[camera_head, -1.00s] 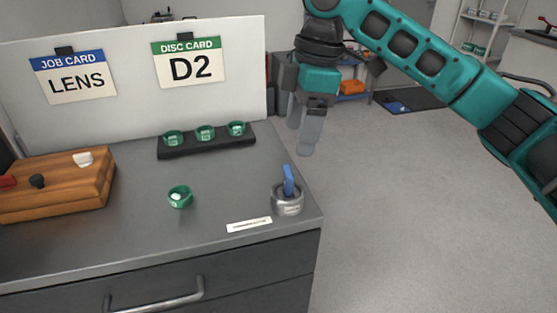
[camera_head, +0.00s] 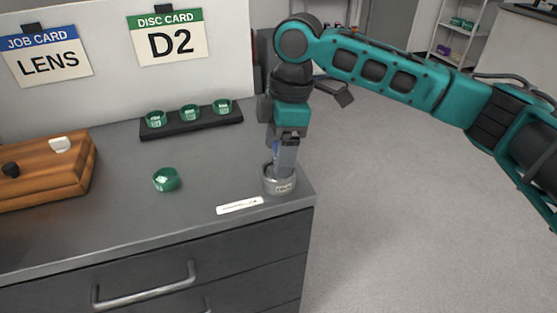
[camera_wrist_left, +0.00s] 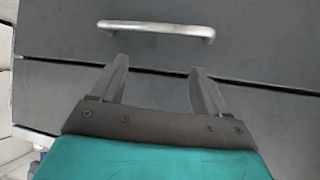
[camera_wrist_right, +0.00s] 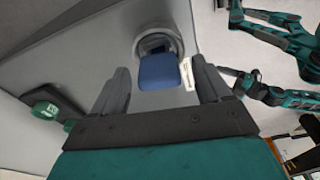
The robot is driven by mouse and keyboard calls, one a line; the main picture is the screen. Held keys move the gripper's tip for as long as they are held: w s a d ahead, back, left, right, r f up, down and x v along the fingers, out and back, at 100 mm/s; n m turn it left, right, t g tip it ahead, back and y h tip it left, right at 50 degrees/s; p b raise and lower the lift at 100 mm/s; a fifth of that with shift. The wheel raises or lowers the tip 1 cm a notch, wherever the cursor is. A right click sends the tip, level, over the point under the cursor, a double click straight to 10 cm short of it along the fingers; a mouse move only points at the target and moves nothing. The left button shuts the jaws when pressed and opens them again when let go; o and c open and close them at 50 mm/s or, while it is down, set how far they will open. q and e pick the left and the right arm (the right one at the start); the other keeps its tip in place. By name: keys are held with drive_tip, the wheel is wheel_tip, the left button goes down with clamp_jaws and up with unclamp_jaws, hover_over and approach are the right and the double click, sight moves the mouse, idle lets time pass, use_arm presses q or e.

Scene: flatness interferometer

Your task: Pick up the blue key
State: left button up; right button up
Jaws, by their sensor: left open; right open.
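The blue key (camera_wrist_right: 159,73) stands in a round metal holder (camera_head: 279,184) at the right corner of the counter. In the head view my right gripper (camera_head: 285,160) is directly above the holder, and its fingers hide most of the key. In the right wrist view the key lies between the two open fingers of my right gripper (camera_wrist_right: 165,85), with a gap on each side. My left gripper (camera_wrist_left: 157,75) is open and empty, in front of the drawer fronts.
A white label strip (camera_head: 240,206) and a green ring (camera_head: 166,179) lie on the counter (camera_head: 120,215). A black rack (camera_head: 203,125) holds several green rings. A wooden block (camera_head: 60,170) stands at left. A drawer handle (camera_wrist_left: 157,29) is near my left gripper.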

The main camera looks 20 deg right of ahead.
drive_tip(key=shift+a+f, duration=0.15)
drive_tip(key=shift+f, duration=0.75)
drive_tip(key=c, duration=1.1)
use_arm(q)
drive_tip(key=shift+w+d+r, duration=0.1)
drive_tip(key=shift+w, duration=0.1)
use_arm(e)
drive_tip(key=shift+o, duration=0.2)
drive_tip(key=shift+r, duration=0.15)
